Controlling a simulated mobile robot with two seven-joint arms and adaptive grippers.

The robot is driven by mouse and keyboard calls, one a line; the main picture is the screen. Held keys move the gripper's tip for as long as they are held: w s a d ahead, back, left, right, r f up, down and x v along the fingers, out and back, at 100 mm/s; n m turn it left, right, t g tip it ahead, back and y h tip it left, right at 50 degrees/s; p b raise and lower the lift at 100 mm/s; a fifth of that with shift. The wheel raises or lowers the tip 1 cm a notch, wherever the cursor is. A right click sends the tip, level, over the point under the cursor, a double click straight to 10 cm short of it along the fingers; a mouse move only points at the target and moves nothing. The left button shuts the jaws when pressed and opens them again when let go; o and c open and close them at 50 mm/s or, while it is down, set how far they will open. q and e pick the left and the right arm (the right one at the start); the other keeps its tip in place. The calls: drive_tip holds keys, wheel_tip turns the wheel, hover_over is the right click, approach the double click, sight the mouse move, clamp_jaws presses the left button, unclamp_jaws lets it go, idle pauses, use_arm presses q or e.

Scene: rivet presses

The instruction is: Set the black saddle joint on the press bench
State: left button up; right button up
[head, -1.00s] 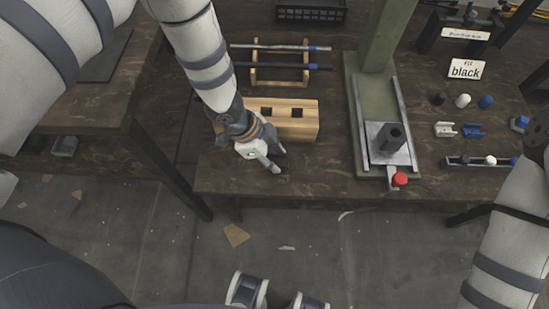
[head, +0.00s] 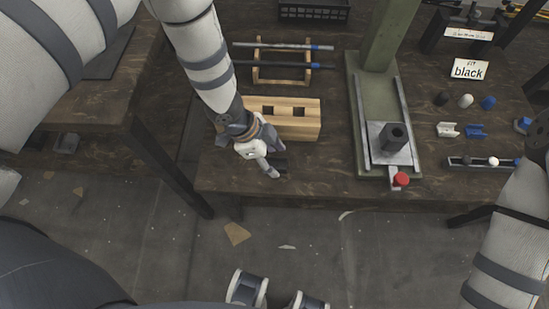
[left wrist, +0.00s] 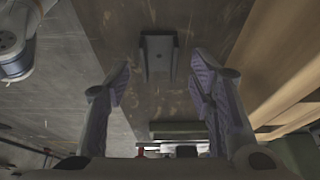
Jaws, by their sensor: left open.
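The black saddle joint (left wrist: 158,57) lies on the dark wooden bench. In the left wrist view it is a dark channel shape ahead of and between the two fingers. In the head view only a dark bit of it (head: 280,163) shows beside the fingers. My left gripper (left wrist: 158,85) is open and empty, with bare bench between its fingers. In the head view the left gripper (head: 273,168) is low over the bench near its front edge. My right gripper is outside the picture.
A wooden block (head: 295,130) with square holes is just behind my left gripper. A rack (head: 283,74) with rods stands behind it. White (head: 447,130) and blue (head: 475,132) saddle joints lie right of the press, near a "black" card (head: 469,69). A red knob (head: 401,179) is at the press front.

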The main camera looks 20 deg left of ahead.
use_arm(q)
drive_tip(key=p+v, duration=0.1)
drive_tip(key=v, duration=1)
drive_tip(key=s+f+n+g, duration=0.1)
drive_tip(key=s+f+n, duration=0.25)
drive_tip(key=s, duration=0.35)
drive_tip(key=s+f+n+g+y, duration=0.15)
drive_tip(key=s+n, duration=0.25)
drive_tip(key=s, duration=0.4)
drive_tip(key=s+f+n+g+h, duration=0.1)
drive_tip(key=s+f+n, duration=0.2)
drive_tip(key=s, duration=0.4)
drive_tip(key=s+a+r+n+g+y, duration=0.15)
drive_tip(key=s+a+n+y, duration=0.45)
drive_tip(key=s, duration=0.6)
drive_tip(key=shift+w+a+r+m+t+h+p, duration=0.15)
drive_tip(key=shift+w+r+m+t+h+p, duration=0.2)
drive_tip(key=shift+w+r+h+p, duration=0.35)
drive_tip(key=shift+w+a+r+m+t+h+p, duration=0.3)
drive_tip(key=shift+w+r+p, duration=0.45)
drive_tip(key=shift+w, duration=0.45)
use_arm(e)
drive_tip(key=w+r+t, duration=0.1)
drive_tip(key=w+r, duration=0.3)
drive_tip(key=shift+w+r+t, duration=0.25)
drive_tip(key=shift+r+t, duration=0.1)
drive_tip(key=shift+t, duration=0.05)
